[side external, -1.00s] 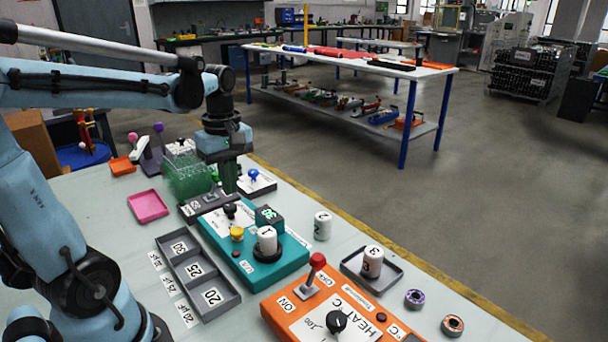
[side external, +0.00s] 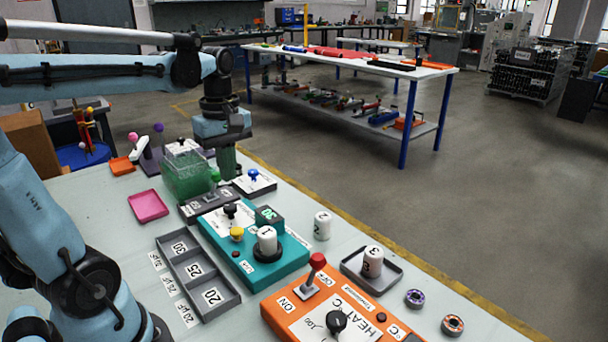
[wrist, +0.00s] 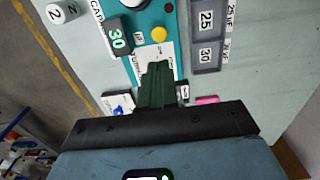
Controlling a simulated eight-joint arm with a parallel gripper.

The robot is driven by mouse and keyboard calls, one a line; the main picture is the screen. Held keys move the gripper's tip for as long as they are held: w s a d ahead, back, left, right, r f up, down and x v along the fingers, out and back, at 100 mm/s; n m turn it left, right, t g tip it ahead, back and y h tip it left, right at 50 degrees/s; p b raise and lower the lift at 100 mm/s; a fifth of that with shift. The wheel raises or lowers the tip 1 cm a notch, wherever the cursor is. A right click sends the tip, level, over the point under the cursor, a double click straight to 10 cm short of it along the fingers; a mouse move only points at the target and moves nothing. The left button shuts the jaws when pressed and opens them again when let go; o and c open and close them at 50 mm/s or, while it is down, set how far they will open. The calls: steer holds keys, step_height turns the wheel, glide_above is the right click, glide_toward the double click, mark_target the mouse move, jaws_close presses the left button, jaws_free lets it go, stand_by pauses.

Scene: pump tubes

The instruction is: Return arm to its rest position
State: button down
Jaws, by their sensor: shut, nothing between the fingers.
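My gripper (side external: 226,160) hangs fingers-down at the far end of the table in the side view. Its green fingers are together and empty. They also show at the middle of the wrist view (wrist: 157,85). The fingers are raised above the tabletop, beside the clear green box (side external: 187,172) and in line with the far end of the teal device (side external: 262,255). In the wrist view they cover part of that device's white label. My arm stretches across from the left side.
A grey compartment tray (side external: 199,276), an orange heater (side external: 325,310) with a red-knobbed lever and a pink tray (side external: 148,205) are on the table. White cylinders stand on the teal device, the table (side external: 322,225) and a grey dish (side external: 372,262). A blue-knobbed switch (side external: 253,180) is near my gripper.

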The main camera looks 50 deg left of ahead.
steer(key=d+f+m+t, duration=0.2)
steer(key=d+m, duration=0.4)
steer(key=m, duration=0.3)
steer(key=d+f+m+t, duration=0.2)
steer(key=d+m+t, duration=0.3)
steer(key=d+m, duration=0.2)
steer(key=shift+w+f+m, duration=0.4)
steer(key=shift+w+m, duration=0.05)
steer(key=shift+m, duration=0.55)
